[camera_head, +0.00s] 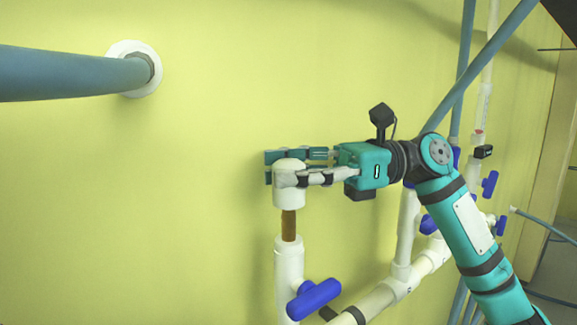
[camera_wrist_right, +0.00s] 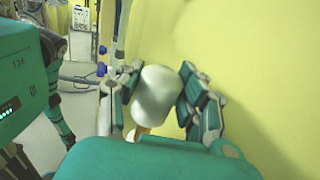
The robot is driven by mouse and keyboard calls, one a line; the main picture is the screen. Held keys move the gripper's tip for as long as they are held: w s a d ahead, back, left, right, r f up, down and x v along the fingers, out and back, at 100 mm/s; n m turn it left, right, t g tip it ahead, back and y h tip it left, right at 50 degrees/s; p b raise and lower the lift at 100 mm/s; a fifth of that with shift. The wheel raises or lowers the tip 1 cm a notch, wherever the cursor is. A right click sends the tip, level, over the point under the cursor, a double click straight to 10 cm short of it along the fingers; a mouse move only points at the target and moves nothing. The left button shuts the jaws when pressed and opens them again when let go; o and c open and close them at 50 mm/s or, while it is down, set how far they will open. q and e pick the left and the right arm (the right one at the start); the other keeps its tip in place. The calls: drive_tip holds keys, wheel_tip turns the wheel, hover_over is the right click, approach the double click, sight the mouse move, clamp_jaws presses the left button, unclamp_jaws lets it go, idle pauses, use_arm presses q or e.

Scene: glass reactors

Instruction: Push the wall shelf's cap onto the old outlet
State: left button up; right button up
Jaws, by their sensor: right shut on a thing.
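A white cap (camera_head: 288,190) is held in my right gripper (camera_head: 288,170), which reaches in from the right in the head view. The cap is upright and sits over the top of a brown stub (camera_head: 288,225). The stub rises from a white vertical pipe (camera_head: 289,275), the outlet, with a blue valve handle (camera_head: 314,298). A length of brown stub shows between the cap and the white pipe. In the right wrist view the cap (camera_wrist_right: 156,95) is between the two fingers, with a bit of brown below it. How far the stub goes inside the cap is hidden. My left gripper is not in view.
A yellow wall (camera_head: 200,200) stands close behind. A thick blue-grey pipe (camera_head: 75,75) enters a white wall flange (camera_head: 150,70) at upper left. White pipes with blue valves (camera_head: 490,184) run at the right, behind my right arm. The wall left of the outlet is clear.

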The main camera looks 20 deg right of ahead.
sight(289, 208)
drive_tip(key=shift+f+b, duration=0.7)
drive_tip(key=shift+f, duration=1.75)
idle(0.9)
drive_tip(key=o, duration=1.3)
drive_tip(key=d, duration=1.2)
drive_tip(key=shift+f, duration=0.1)
